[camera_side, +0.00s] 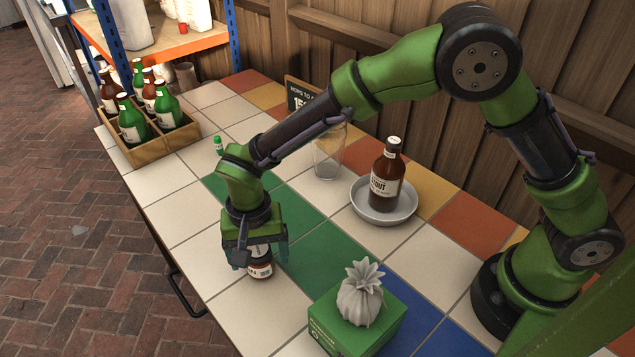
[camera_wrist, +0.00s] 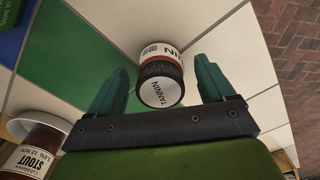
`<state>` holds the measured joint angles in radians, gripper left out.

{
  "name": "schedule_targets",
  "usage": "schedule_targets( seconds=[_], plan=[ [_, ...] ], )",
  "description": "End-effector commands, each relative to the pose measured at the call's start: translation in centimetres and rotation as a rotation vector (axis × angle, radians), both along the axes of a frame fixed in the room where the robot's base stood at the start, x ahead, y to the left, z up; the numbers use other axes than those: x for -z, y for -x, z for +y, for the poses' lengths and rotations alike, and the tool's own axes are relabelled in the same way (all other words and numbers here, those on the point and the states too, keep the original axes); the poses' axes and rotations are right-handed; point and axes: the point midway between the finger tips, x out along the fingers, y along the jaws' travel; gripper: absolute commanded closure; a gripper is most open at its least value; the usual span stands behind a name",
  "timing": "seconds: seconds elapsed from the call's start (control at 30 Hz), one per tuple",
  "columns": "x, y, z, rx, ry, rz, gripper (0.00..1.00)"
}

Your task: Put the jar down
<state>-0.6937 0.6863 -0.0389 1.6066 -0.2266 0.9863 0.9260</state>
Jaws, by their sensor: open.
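The jar (camera_side: 261,268) is small, with a dark lid and a white label, and stands upright on the tiled table near its front edge. My gripper (camera_side: 254,257) is right above and around it, pointing down. In the wrist view the jar (camera_wrist: 162,78) shows its white lid top reading "TANNIN". It sits between the two green fingers of my gripper (camera_wrist: 160,85), with a gap on each side. The fingers are open. In the side view the gripper hides the jar's top.
A green box (camera_side: 335,325) with a tied grey sack (camera_side: 361,292) stands to the right. A stout bottle (camera_side: 387,178) stands in a metal dish (camera_side: 367,212). A clear glass (camera_side: 328,155) is behind. A wooden crate of bottles (camera_side: 152,147) is at the far left. White tiles left of the jar are clear.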

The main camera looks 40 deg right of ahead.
Motion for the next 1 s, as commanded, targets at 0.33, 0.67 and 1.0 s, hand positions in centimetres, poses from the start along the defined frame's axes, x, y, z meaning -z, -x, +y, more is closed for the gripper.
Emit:
schedule_targets(
  seconds=[0.33,0.67,1.0],
  plan=[
    [-7.5,0.0,0.0,0.000,-0.002,-0.004,0.18],
    [-11.4,-0.1,-1.2,-0.001,-0.018,-0.012,0.18],
    [-20.5,2.8,-14.0,-0.071,-0.177,-0.224,0.18]
  ],
)
